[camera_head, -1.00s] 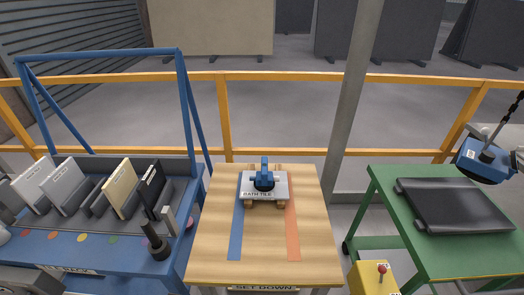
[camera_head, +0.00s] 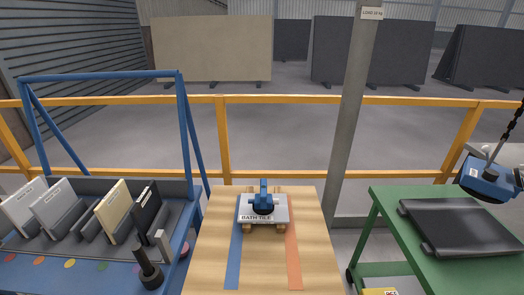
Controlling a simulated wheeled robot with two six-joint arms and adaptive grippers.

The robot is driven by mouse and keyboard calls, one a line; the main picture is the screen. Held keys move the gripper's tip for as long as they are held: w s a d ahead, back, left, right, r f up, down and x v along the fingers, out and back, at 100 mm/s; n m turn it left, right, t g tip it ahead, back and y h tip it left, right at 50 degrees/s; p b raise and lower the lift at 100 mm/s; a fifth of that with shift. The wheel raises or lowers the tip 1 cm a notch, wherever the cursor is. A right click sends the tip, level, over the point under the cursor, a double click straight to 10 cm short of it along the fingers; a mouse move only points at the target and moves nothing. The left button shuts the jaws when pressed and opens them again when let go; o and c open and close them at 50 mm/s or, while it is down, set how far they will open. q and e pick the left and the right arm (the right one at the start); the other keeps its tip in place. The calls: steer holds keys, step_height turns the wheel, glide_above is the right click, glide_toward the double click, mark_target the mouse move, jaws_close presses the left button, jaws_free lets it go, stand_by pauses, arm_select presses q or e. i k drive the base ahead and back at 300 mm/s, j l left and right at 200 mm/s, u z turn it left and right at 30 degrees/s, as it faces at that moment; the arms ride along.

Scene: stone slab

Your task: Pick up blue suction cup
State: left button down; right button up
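A blue suction cup (camera_head: 263,197) with a dark round pad sits upright on a light grey tile (camera_head: 279,214) labelled "BATH TILE". The tile rests on small wooden blocks (camera_head: 247,228) on the wooden table in the middle. Neither of my grippers shows in the head view, so nothing is seen near or touching the cup.
The wooden table (camera_head: 265,265) has a blue strip and an orange strip. A blue rack (camera_head: 178,240) at left holds several slabs and a black upright tool (camera_head: 147,270). A green table (camera_head: 390,230) at right bears a dark pad (camera_head: 460,228); a blue device (camera_head: 487,178) hangs from a chain above it.

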mark_target(263, 205)
steer(key=j+u, duration=0.3)
steer(key=j, duration=0.4)
steer(key=j+u, duration=0.25)
steer(key=j, duration=0.4)
steer(key=i, duration=0.05)
